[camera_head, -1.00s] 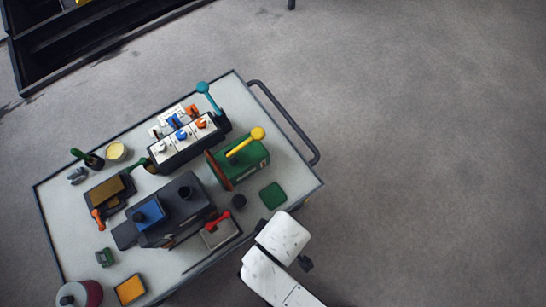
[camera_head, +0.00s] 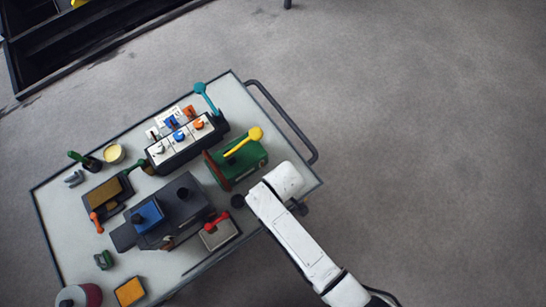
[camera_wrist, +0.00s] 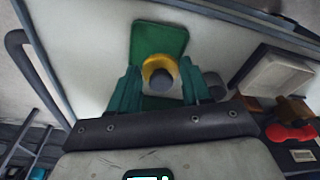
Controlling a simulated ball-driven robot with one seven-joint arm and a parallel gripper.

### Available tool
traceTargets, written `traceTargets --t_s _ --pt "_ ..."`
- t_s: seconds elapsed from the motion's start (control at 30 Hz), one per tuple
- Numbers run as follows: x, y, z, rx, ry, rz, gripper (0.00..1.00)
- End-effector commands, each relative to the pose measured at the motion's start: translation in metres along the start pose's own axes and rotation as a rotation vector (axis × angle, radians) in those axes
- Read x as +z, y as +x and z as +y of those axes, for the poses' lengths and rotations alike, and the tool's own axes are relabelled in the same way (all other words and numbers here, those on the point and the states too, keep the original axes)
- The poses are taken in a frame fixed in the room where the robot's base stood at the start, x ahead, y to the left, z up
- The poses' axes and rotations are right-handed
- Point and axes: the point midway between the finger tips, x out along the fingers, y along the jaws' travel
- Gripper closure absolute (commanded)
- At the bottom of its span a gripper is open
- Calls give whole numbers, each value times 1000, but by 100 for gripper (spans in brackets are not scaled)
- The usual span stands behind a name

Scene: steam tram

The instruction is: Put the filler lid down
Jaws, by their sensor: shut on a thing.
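My gripper (camera_wrist: 162,90) has teal fingers and is shut on the filler lid (camera_wrist: 150,66), a round yellow piece with a dark knob in its middle. The wrist view shows the lid over the near part of a green square pad (camera_wrist: 160,38) on the pale trolley top. I cannot tell whether the lid touches the pad. In the head view my white arm covers the gripper, the lid and the pad.
A small dark round piece (camera_head: 237,201) stands left of my arm. A green box with a yellow lever (camera_head: 236,165), a dark engine model (camera_head: 178,205) and a red-handled box (camera_head: 219,234) crowd the trolley (camera_head: 75,230). A rail (camera_head: 285,120) edges its right end.

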Motion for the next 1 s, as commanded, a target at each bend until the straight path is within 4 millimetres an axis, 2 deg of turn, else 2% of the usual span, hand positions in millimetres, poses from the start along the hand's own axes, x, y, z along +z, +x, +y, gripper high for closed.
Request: traceTargets --t_s 0.07,0.27,0.7,0.73,1.0 --pt "-1 7 5 0 1 -1 81" --pt "3 33 4 -1 0 -2 81" --pt "4 39 4 0 0 0 81" --pt "4 38 4 0 0 0 50" --pt "4 38 4 0 0 0 25"
